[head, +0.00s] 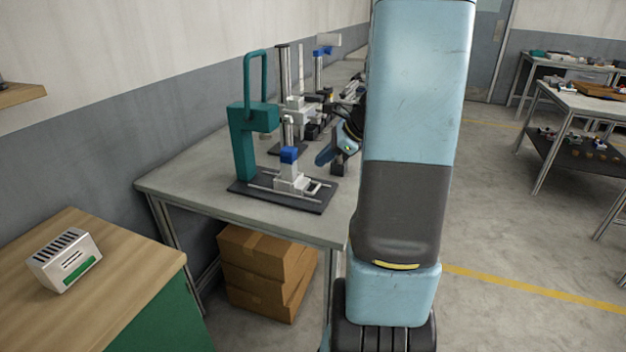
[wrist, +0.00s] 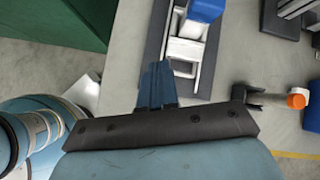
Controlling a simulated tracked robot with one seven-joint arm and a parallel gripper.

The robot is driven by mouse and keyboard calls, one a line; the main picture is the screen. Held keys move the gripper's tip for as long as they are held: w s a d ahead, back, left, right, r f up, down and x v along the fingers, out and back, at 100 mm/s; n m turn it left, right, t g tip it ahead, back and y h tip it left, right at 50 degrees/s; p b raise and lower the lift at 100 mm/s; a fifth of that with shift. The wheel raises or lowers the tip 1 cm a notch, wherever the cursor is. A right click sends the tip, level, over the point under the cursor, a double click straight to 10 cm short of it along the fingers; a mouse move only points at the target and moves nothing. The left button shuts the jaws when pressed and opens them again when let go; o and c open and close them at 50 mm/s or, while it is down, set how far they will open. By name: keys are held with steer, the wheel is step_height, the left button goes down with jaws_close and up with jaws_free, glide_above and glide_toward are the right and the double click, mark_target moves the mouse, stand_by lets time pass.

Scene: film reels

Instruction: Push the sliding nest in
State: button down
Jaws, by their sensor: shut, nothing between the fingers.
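The sliding nest (head: 290,182) is a pale block on rails on the dark base plate (head: 312,203) of a teal press stand (head: 243,150). A blue-topped piece (head: 289,155) stands on it. A pale loop-shaped handle (head: 321,188) is at the plate's right end. In the wrist view, the nest (wrist: 185,50) and the blue top (wrist: 206,9) are just beyond my gripper (wrist: 157,68). My gripper is shut and empty, its fingers overlapping the base plate's edge in that view. I cannot tell whether they touch anything. In the head view, my arm hides part of the area.
Several other fixtures (head: 300,106) stand behind on the same grey table (head: 190,178). Cardboard boxes (head: 266,265) are underneath. A wooden-topped bench (head: 125,285) with a small white device (head: 65,260) stands at left. The table's front left is clear.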

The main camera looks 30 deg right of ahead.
steer(key=d+f+m+t, duration=0.1)
steer(key=d+f+m, duration=0.3)
steer(key=d, duration=0.1)
glide_toward(308, 185)
steer(key=x, duration=0.6)
steer(key=shift+s+f, duration=0.1)
steer(key=shift+s, duration=0.05)
